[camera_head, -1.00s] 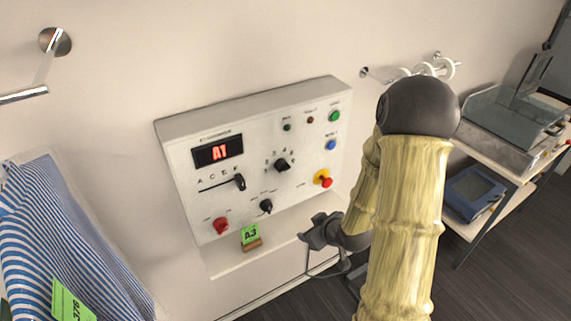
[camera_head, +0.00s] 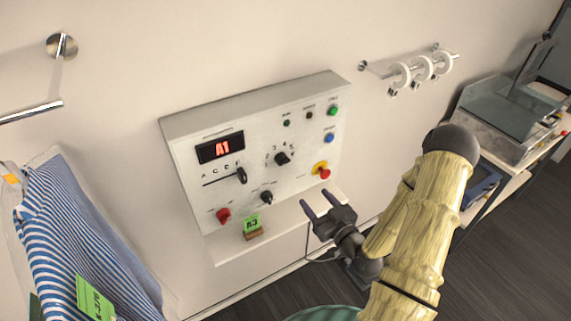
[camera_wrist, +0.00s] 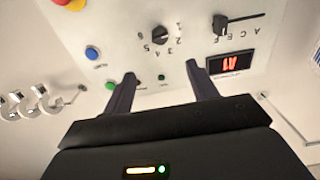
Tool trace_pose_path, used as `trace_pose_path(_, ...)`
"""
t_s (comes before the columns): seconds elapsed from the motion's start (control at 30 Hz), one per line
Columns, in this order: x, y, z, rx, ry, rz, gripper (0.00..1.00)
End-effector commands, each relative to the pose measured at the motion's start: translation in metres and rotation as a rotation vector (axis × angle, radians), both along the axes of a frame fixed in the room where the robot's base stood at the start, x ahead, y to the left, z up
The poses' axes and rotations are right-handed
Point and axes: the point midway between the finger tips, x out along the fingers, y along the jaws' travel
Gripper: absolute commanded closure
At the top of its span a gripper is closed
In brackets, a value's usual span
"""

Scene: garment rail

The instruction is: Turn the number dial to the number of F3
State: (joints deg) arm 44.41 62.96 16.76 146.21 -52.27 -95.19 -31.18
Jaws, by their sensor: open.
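The number dial (camera_head: 283,158) is a black knob with numbers around it, on the upper middle of a white control panel (camera_head: 215,200). It also shows in the wrist view (camera_wrist: 160,36), where the numbers appear upside down; I cannot tell exactly which number it points to. The red display (camera_head: 221,148) reads A1.
A black lever (camera_head: 241,175) stands at the right of the letter slot. A smaller black knob (camera_head: 266,197), a red knob (camera_head: 223,215), a red-and-yellow button (camera_head: 321,170) and a blue button (camera_head: 329,138) are nearby. Striped clothing (camera_head: 75,235) hangs at left.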

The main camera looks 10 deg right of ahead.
Motion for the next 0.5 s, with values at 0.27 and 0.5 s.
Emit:
trace_pose_path(0.27,0.009,0.002,-0.004,-0.004,-0.003,0.002,0.42)
trace_pose_path(0.5,0.023,0.007,-0.005,-0.004,-0.002,0.002,0.42)
